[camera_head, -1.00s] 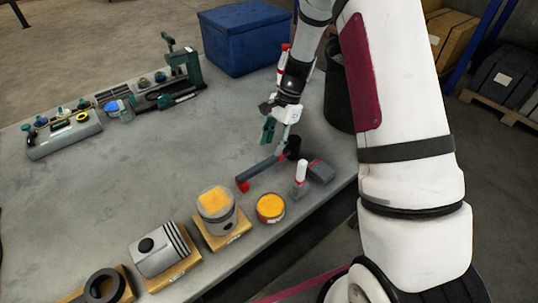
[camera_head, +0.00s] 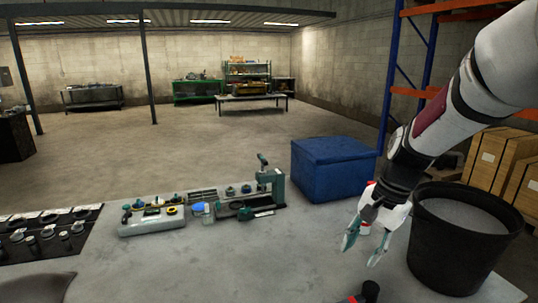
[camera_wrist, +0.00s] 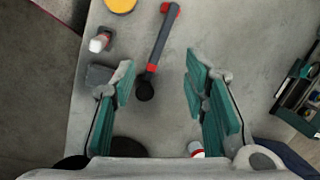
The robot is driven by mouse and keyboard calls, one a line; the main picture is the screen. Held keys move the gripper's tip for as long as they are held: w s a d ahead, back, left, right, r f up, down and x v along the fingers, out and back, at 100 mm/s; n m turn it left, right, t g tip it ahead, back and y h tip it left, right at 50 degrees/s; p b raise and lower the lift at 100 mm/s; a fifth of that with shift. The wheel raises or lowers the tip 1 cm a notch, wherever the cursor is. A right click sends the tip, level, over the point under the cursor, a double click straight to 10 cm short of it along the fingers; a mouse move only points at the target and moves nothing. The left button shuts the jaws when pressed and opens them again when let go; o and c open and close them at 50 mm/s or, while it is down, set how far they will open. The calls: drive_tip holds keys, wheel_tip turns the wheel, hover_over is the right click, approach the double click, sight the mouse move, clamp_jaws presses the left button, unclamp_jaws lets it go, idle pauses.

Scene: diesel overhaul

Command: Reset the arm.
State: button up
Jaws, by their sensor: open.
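My gripper (camera_head: 364,246) is open and empty, held above the right part of the grey workbench (camera_head: 300,252) in the head view. In the wrist view my gripper (camera_wrist: 160,88) shows two green-padded fingers spread wide. A dark tool with red ends (camera_wrist: 162,38) lies on the bench beyond and between the fingertips. My arm comes in from the upper right of the head view.
A blue box (camera_head: 333,168) stands behind the gripper and a black bin (camera_head: 455,245) stands close to its right. A green press-like fixture (camera_head: 270,182) and a grey parts block (camera_head: 152,222) are to the left.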

drive_tip(key=s+r+n+t+h, duration=0.1)
drive_tip(key=s+r+n, duration=0.4)
drive_tip(key=s, duration=0.5)
drive_tip(key=s+a+r+n+t+h, duration=0.1)
drive_tip(key=s+r+n+t, duration=0.3)
drive_tip(key=s+r, duration=0.3)
drive_tip(key=s, duration=0.3)
drive_tip(key=shift+s+a+n+h, duration=0.15)
drive_tip(key=shift+a+n+h, duration=0.15)
drive_tip(key=shift+n, duration=0.1)
